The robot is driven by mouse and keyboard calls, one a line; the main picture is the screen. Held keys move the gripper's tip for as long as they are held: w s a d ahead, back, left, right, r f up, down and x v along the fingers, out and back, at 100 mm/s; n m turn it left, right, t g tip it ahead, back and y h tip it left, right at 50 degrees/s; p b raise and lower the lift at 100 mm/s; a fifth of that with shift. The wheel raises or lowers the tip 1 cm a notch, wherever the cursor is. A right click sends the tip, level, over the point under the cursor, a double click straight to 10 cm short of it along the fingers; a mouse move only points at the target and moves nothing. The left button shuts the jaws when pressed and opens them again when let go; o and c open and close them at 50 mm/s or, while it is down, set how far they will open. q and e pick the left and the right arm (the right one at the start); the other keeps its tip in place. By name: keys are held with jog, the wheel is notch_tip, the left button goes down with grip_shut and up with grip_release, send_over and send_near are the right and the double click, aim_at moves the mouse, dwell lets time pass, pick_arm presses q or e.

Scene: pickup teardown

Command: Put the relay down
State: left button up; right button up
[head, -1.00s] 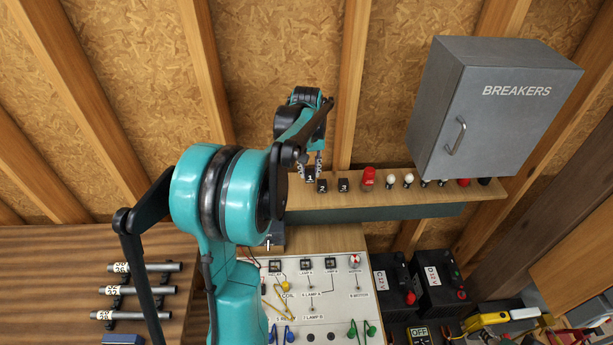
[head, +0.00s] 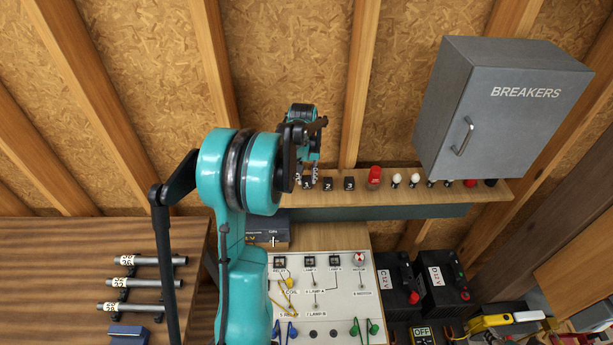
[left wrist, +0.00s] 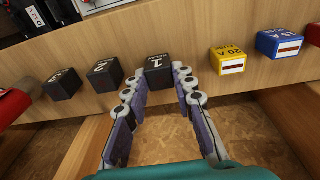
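The black relay marked 1 (left wrist: 158,66) is between the two fingers of my left gripper (left wrist: 159,72) in the left wrist view. The fingertips appear to touch its two sides, and it looks level with the shelf top. In the head view the relay (head: 308,183) and my left gripper (head: 307,176) are at the left end of the wooden shelf (head: 420,190). Black relays 2 (head: 328,184) and 3 (head: 349,183) stand beside it in a row. The relay's underside is hidden. My right gripper is not in view.
A red part (head: 374,176) and several small bulbs stand farther right on the shelf, below the grey breaker box (head: 500,110). Yellow (left wrist: 228,60) and blue (left wrist: 280,42) fuses sit on the other side of relay 1. A white test panel (head: 325,300) lies below.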

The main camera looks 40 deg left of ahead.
aim_at(305, 181)
pick_arm(q)
jog(key=o, duration=0.4)
jog(key=shift+c, duration=0.2)
jog(key=shift+r, duration=0.15)
notch_tip(305, 181, up, 11)
jog(key=s, duration=0.1)
jog(key=s+d+r+m+t, duration=0.1)
jog(key=s+d+r+m, duration=0.15)
jog(key=d, duration=0.55)
jog(key=s+d+f+m+t, duration=0.2)
jog(key=s+d, duration=0.5)
jog(key=d, duration=0.2)
jog(key=s+d+f+m+t, duration=0.2)
jog(key=s+d+m+t, duration=0.1)
jog(key=s+d, duration=0.4)
jog(key=d, duration=0.2)
jog(key=shift+d+f, duration=0.25)
jog(key=shift+d, duration=0.05)
